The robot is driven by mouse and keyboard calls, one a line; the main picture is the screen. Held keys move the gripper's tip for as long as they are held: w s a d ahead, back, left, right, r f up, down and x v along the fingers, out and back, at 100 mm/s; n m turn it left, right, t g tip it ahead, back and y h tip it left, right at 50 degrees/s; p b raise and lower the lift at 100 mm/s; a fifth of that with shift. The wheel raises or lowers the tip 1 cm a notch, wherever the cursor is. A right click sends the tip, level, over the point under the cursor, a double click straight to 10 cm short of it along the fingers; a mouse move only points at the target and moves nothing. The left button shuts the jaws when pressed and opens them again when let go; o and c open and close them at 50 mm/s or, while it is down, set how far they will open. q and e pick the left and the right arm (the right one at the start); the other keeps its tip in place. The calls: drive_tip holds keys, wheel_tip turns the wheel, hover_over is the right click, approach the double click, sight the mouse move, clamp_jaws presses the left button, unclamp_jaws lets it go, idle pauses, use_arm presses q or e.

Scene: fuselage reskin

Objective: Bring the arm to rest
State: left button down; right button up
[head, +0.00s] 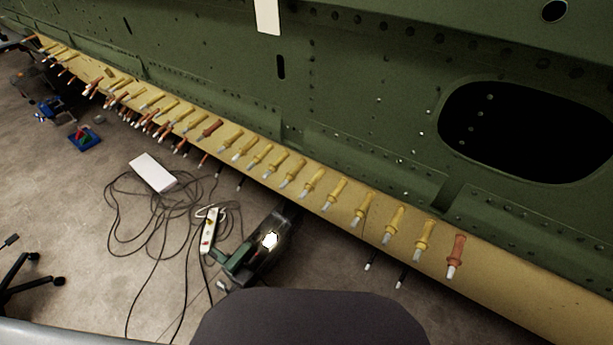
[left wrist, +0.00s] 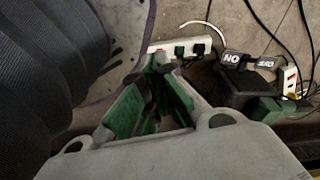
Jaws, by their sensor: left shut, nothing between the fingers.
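My left gripper (left wrist: 162,66) shows in the left wrist view, with green-lined fingers whose tips come together at the top. It is shut and empty. Its tips overlap a white power strip (left wrist: 200,45) in the picture; the gap between them cannot be told. Neither gripper shows in the head view, and my right gripper is in no view. In the head view a green fuselage skin (head: 350,110) runs across the top, with a yellow strip (head: 330,190) along its lower edge. Many yellow and some red-brown fasteners stick out of the strip.
Chair legs (head: 25,275) stand at the left. Dark ribbed and grey surfaces fill the left of the wrist view.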

use_arm(q)
drive_tip(key=s+a+r+p, duration=0.1)
drive_tip(key=s+a+p, duration=0.1)
drive_tip(key=s+p, duration=0.3)
drive_tip(key=s+a+r+p, duration=0.2)
drive_tip(key=s+p, duration=0.4)
drive_tip(key=s, duration=0.2)
drive_tip(key=shift+r+g, duration=0.15)
drive_tip(key=shift+g, duration=0.15)
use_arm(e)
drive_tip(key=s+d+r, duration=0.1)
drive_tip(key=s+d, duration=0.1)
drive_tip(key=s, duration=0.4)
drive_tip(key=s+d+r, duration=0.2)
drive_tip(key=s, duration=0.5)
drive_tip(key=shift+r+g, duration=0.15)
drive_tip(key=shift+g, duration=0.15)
use_arm(q)
drive_tip(key=shift+a, duration=0.1)
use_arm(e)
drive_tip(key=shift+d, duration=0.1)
